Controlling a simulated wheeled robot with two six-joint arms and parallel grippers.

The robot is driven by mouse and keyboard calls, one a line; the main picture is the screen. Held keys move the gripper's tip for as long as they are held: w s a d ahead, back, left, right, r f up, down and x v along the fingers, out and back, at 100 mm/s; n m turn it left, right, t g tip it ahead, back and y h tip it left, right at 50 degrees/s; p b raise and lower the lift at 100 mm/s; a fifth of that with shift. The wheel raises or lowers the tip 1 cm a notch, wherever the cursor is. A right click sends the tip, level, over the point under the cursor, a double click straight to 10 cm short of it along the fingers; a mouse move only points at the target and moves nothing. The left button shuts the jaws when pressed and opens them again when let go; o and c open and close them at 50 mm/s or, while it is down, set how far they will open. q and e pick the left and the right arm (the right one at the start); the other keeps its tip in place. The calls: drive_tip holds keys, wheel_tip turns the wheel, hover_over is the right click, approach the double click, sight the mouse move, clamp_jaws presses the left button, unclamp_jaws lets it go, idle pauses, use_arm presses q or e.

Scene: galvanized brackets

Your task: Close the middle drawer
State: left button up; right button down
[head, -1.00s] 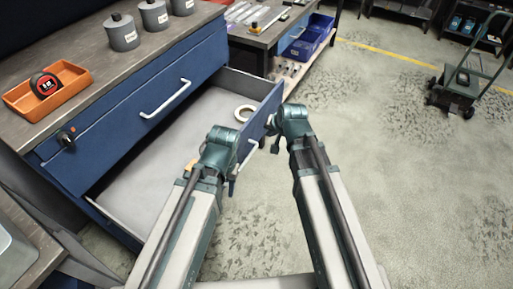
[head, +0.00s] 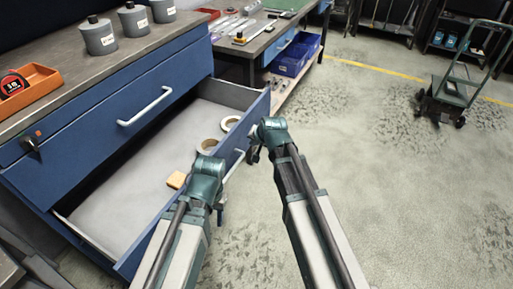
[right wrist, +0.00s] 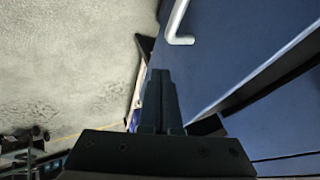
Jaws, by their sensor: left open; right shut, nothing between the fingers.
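The middle drawer (head: 195,208) of the blue cabinet stands pulled out, with a blue front and pale grey inside. Two tape rolls (head: 207,146) and a small yellow block (head: 176,180) lie in it. Its white handle (head: 235,165) shows between my two arms. My left gripper (head: 220,206) is open and empty at the outer side of the drawer front; contact is unclear. My right gripper (head: 253,157) is shut and empty near the front's far end. In the right wrist view its shut fingers (right wrist: 160,100) are beside the blue front, below the handle (right wrist: 178,25).
The closed upper drawer (head: 115,125) is above the open one. The worktop (head: 75,75) holds grey canisters (head: 133,20) and an orange tray (head: 35,85) with a tape measure. Blue bins (head: 292,55) stand beyond, and a cart (head: 447,95) at the right. The floor in front is clear.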

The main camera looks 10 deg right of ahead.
sight(240, 142)
use_arm(q)
drive_tip(key=shift+f, duration=0.65)
use_arm(e)
drive_tip(key=shift+w+a+f, duration=0.35)
drive_tip(key=shift+w+a, duration=0.5)
drive_tip(key=shift+a, duration=0.05)
drive_tip(key=shift+w+a+f, duration=0.3)
drive_tip(key=shift+w+a, duration=0.5)
drive_tip(key=shift+a, duration=0.1)
